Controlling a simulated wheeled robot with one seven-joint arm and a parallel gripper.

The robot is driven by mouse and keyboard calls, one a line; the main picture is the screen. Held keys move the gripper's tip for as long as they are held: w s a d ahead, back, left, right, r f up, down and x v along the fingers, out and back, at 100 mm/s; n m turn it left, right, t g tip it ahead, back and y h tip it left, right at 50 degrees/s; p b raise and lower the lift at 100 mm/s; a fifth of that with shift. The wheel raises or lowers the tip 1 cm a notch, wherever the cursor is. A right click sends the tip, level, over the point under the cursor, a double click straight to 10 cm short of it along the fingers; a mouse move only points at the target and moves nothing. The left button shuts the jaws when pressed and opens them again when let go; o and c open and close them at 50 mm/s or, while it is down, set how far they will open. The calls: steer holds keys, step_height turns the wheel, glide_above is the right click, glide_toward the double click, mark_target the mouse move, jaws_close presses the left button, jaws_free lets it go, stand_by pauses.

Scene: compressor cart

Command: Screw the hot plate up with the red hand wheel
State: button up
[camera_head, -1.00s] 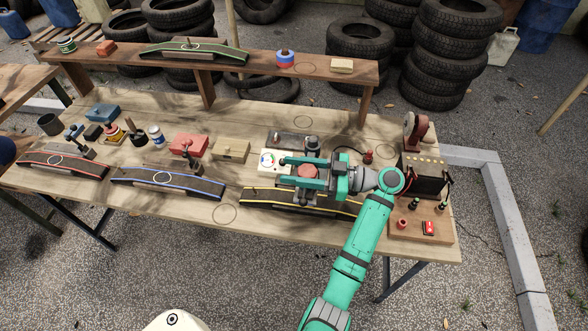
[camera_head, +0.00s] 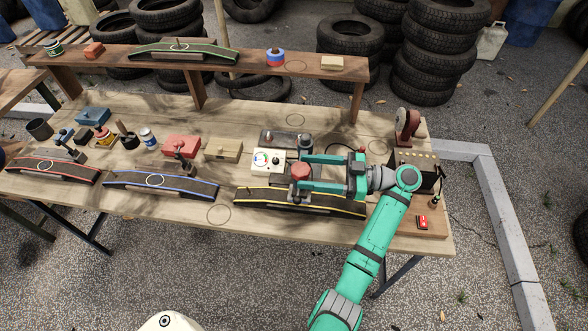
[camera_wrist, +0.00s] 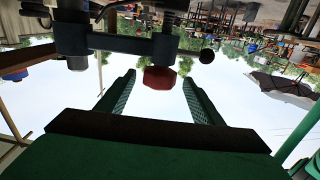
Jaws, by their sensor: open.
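The red hand wheel (camera_head: 300,172) sits by the white-faced gauge box, behind the yellow-edged strip. It also shows in the wrist view (camera_wrist: 159,78), under a dark bar and centred between my fingers. My gripper (camera_head: 305,174) is open and comes in from the right, one finger behind the wheel and one in front. The wheel lies at the fingertips, with a gap to each finger in the wrist view. A dark plate (camera_head: 283,137) behind the gauge box may be the hot plate; I cannot tell for sure. My gripper partly hides the area right of the wheel.
The gauge box (camera_head: 268,161) stands close left of the wheel. The yellow-edged strip (camera_head: 270,199) lies just in front. A tan box (camera_head: 223,151) and a red box (camera_head: 182,147) stand further left. A grinder-like wheel (camera_head: 407,123) is at the back right.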

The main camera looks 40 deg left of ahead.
steer(key=shift+v, duration=2.05)
